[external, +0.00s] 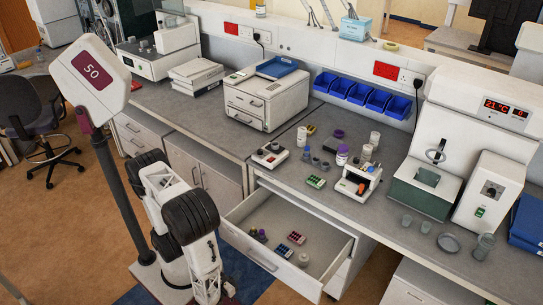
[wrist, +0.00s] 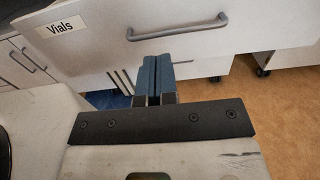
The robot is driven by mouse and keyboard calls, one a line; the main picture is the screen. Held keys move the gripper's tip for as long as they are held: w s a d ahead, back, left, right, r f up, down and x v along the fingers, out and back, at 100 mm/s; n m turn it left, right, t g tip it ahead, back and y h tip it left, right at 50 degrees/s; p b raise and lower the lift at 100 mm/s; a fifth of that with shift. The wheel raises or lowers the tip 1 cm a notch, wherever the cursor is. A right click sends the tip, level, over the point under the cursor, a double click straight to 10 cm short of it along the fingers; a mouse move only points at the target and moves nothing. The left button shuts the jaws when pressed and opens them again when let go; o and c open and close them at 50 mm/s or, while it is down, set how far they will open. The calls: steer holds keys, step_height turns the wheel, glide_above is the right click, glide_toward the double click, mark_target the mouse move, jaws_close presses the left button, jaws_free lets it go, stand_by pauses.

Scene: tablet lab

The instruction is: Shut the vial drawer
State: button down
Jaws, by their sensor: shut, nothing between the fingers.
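The vial drawer (external: 290,270) is pulled well out from under the bench in the external view. Several vials and small racks lie in it. Its white front with a grey bar handle (wrist: 178,30) spans the top of the wrist view, and a "Vials" label (wrist: 32,28) shows at the left. My gripper (wrist: 155,60) is shut and empty, its blue fingers pointing toward the drawer front below the handle. I cannot tell whether the fingertips touch the front. In the external view my arm stands left of the drawer, and the fingers cannot be made out.
The grey bench top (external: 310,215) above the drawer holds a small analyser (external: 358,180), jars and racks. A closed cabinet (external: 215,180) stands left of the drawer. A post with a "50" sign (external: 95,75) rises near my arm. Brown floor (external: 95,210) lies open at the left.

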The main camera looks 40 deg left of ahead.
mark_target(260, 252)
steer(key=shift+w, duration=0.3)
steer(key=shift+w, duration=6.7)
steer(key=shift+w, duration=0.15)
steer(key=w, duration=3.2)
steer(key=shift+w, duration=0.35)
